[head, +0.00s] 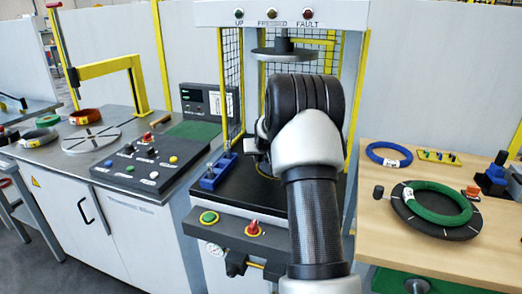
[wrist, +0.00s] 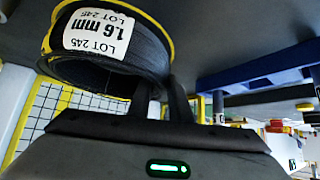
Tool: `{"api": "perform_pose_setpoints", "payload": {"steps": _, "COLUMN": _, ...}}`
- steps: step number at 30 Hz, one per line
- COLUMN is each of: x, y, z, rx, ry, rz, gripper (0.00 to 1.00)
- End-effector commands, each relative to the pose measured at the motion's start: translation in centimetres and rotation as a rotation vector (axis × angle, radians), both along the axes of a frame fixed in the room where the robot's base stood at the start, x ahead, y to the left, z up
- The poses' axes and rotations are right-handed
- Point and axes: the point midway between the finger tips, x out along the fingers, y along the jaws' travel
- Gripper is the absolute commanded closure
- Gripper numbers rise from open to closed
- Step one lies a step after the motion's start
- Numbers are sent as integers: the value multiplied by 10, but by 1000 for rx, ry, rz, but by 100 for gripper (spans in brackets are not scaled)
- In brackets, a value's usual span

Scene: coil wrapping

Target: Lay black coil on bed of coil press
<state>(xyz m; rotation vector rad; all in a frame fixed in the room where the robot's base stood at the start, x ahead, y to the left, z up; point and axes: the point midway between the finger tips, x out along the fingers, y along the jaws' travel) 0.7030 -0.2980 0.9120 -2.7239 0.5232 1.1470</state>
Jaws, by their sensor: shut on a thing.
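The black coil (wrist: 115,60) shows in the wrist view, with yellow edges and a white label reading "LOT 245 1.6 mm". My gripper (wrist: 165,98) is shut on the near side of the coil. In the head view my arm covers the gripper and most of the coil. The coil press (head: 280,14) stands in the middle, with its dark bed (head: 220,195) below the raised round pressing plate (head: 285,53). A yellow curved edge shows low beside my arm over the bed. I cannot tell whether the coil touches the bed.
A blue block (head: 214,172) sits at the bed's left edge, and yellow mesh guards stand behind. On the right, a wooden table (head: 400,250) carries a green coil (head: 437,203) on a black disc and a blue ring (head: 388,154). A control bench (head: 95,185) stands left.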

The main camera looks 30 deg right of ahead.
Motion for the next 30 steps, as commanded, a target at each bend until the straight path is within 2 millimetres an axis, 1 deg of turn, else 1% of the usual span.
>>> {"api": "perform_pose_setpoints", "payload": {"steps": 1, "x": 2, "y": -1, "z": 2, "rx": -8, "ry": -11, "rz": 2, "gripper": 100}}
{"api": "perform_pose_setpoints", "payload": {"steps": 8, "x": 2, "y": -1, "z": 0, "rx": -6, "ry": -9, "rz": 1, "gripper": 100}}
{"api": "perform_pose_setpoints", "payload": {"steps": 9, "x": 0, "y": 0, "z": -6, "rx": 1, "ry": 0, "rz": -1, "gripper": 75}}
{"api": "perform_pose_setpoints", "payload": {"steps": 11, "x": 0, "y": 0, "z": -6, "rx": 0, "ry": 0, "rz": 0, "gripper": 65}}
{"api": "perform_pose_setpoints", "payload": {"steps": 12, "x": 0, "y": 0, "z": -6, "rx": 0, "ry": 0, "rz": 0, "gripper": 63}}
{"api": "perform_pose_setpoints", "payload": {"steps": 20, "x": 0, "y": 0, "z": -4, "rx": -1, "ry": -2, "rz": 0, "gripper": 63}}
{"api": "perform_pose_setpoints", "payload": {"steps": 23, "x": -3, "y": 1, "z": 1, "rx": -1, "ry": -3, "rz": 0, "gripper": 63}}
{"api": "perform_pose_setpoints", "payload": {"steps": 26, "x": -12, "y": 5, "z": 12, "rx": -1, "ry": -4, "rz": 0, "gripper": 63}}
{"api": "perform_pose_setpoints", "payload": {"steps": 30, "x": -32, "y": 12, "z": 34, "rx": -3, "ry": -4, "rz": -1, "gripper": 63}}
